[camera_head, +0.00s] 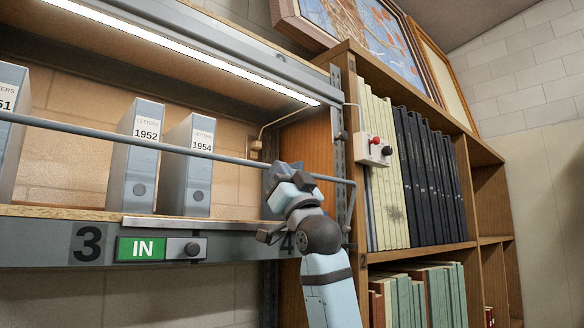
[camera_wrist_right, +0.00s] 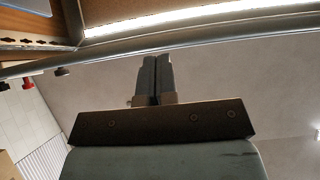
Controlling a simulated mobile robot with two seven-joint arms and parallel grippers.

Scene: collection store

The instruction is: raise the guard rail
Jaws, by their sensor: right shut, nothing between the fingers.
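The guard rail (camera_head: 90,131) is a thin grey bar running across the front of the lit shelf, above the shelf board. At its right end it bends down beside the upright. My right gripper (camera_head: 277,174) is at the right part of the rail, fingers pointing up, and hides a short stretch of it. In the right wrist view the shut, empty fingers (camera_wrist_right: 156,62) point at a grey bar (camera_wrist_right: 225,42) crossing just beyond their tips. I cannot tell whether they touch it. My left gripper is not in view.
Grey binders labelled 1952 (camera_head: 136,160) and 1954 (camera_head: 189,170) stand behind the rail. A green IN sign (camera_head: 141,248) sits on the shelf edge. A wooden bookcase (camera_head: 352,95) with books and a small white switch box (camera_head: 374,151) stands close on the right.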

